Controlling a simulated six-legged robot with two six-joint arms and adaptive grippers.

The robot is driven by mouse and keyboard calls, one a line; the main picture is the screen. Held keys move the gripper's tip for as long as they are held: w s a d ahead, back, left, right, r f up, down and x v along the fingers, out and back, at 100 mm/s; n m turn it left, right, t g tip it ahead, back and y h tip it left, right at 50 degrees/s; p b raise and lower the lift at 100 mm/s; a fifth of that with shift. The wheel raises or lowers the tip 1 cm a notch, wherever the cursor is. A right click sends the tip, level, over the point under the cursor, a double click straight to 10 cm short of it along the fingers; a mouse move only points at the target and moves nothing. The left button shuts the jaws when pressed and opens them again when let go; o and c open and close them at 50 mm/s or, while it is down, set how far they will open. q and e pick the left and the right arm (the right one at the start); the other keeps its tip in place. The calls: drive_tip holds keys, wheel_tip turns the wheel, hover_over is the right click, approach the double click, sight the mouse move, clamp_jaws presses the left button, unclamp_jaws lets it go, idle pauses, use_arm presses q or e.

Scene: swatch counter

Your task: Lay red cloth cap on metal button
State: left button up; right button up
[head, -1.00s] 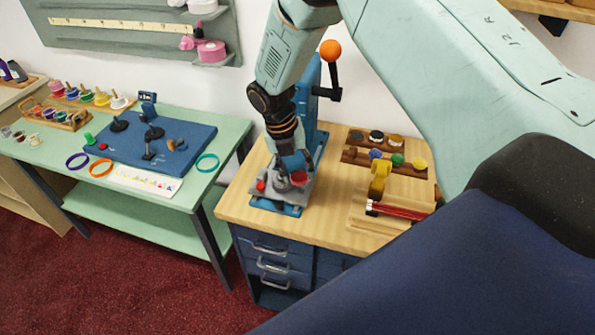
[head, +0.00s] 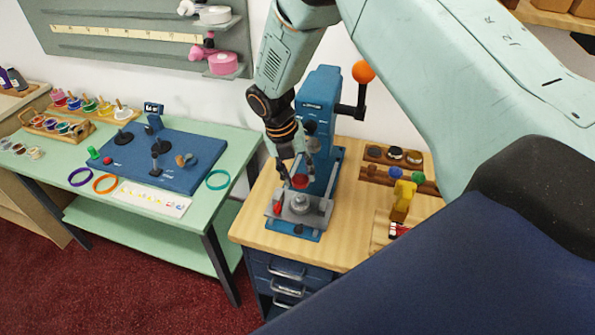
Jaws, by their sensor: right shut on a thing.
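My right gripper (head: 299,176) points down in front of the blue press and is shut on a small red cloth cap (head: 300,181). The cap is held between the fingertips, just above and behind a round grey metal piece (head: 300,203) in the picture. That piece, apparently the metal button on its seat, stands on the grey plate (head: 318,213) of the press. A gap seems to show between cap and metal piece, but its height is hard to tell. My left gripper is not in view.
The blue press (head: 318,95) rises behind the gripper, its orange-knobbed lever (head: 363,72) at right. A red knob (head: 277,208) sits on the plate's left. Racks of coloured pieces (head: 395,155) and a yellow tool (head: 402,200) stand right. A green table (head: 150,215) is at left.

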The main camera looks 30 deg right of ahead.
sight(301, 196)
drive_tip(key=shift+w+d+f, duration=0.15)
drive_tip(key=shift+w, duration=0.15)
drive_tip(key=shift+d+f, duration=0.25)
drive_tip(key=shift+s+a+f+b, duration=0.15)
drive_tip(key=shift+f+b, duration=0.35)
drive_tip(key=shift+b, duration=0.25)
drive_tip(key=b+x, duration=0.3)
drive_tip(key=shift+w+a+f, duration=0.25)
drive_tip(key=shift+a, duration=0.1)
drive_tip(key=shift+w+d+f+b, duration=0.1)
drive_tip(key=shift+d+f+b, duration=0.05)
drive_tip(key=shift+f+b, duration=0.3)
drive_tip(key=shift+a+r, duration=0.25)
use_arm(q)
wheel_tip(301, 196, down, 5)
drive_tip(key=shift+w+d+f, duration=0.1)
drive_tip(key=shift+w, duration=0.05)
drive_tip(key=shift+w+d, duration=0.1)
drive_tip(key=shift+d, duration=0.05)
use_arm(e)
drive_tip(key=shift+d+f, duration=0.15)
drive_tip(key=shift+d, duration=0.1)
use_arm(q)
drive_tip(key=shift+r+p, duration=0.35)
drive_tip(key=shift+p, duration=0.05)
use_arm(e)
drive_tip(key=shift+a, duration=0.15)
